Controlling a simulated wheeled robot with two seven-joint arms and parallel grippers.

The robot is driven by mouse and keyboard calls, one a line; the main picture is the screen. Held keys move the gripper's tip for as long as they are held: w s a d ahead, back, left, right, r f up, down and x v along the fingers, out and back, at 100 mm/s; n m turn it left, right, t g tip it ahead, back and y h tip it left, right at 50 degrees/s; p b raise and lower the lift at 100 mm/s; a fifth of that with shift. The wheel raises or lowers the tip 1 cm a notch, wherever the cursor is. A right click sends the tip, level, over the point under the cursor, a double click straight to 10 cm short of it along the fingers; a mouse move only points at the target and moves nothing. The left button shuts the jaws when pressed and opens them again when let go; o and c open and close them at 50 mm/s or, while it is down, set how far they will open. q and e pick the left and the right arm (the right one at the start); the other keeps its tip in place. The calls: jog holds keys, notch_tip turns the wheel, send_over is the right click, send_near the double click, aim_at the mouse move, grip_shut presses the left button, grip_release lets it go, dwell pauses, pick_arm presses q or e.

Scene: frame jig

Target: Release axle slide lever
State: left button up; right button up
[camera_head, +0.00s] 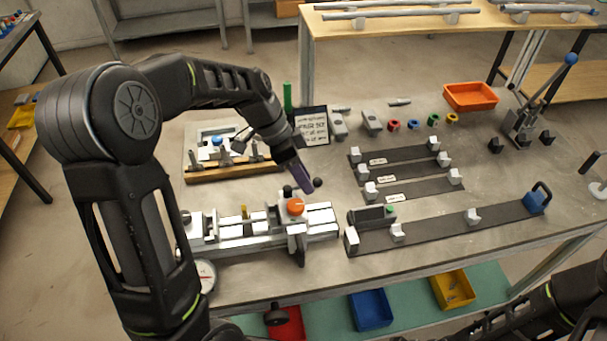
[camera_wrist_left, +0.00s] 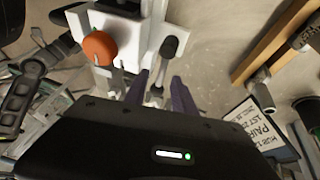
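The slide fixture (camera_head: 250,232) is a silver rail with blocks near the table's front left. An orange knob (camera_head: 295,206) stands on it and also shows in the left wrist view (camera_wrist_left: 99,48). Beside that knob, the left wrist view shows a lever with a dark rounded grip (camera_wrist_left: 168,47). In the head view, small dark knobs lie close to my fingers; I cannot tell which belongs to the lever. My left gripper (camera_head: 304,180) points down just behind the orange knob. Its purple fingers (camera_wrist_left: 161,92) are apart, with the lever's lower part appearing between them; contact is unclear. My right gripper is out of view.
A sign (camera_head: 311,126) and a wooden-edged fixture (camera_head: 235,170) stand behind the slide fixture. Dark strips with white blocks (camera_head: 435,232) lie to the right. An orange bin (camera_head: 470,96) and a tall blue-knobbed lever (camera_head: 571,59) stand at the back right.

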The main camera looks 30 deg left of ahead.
pick_arm(q)
grip_shut()
dwell(0.3)
dwell(1.2)
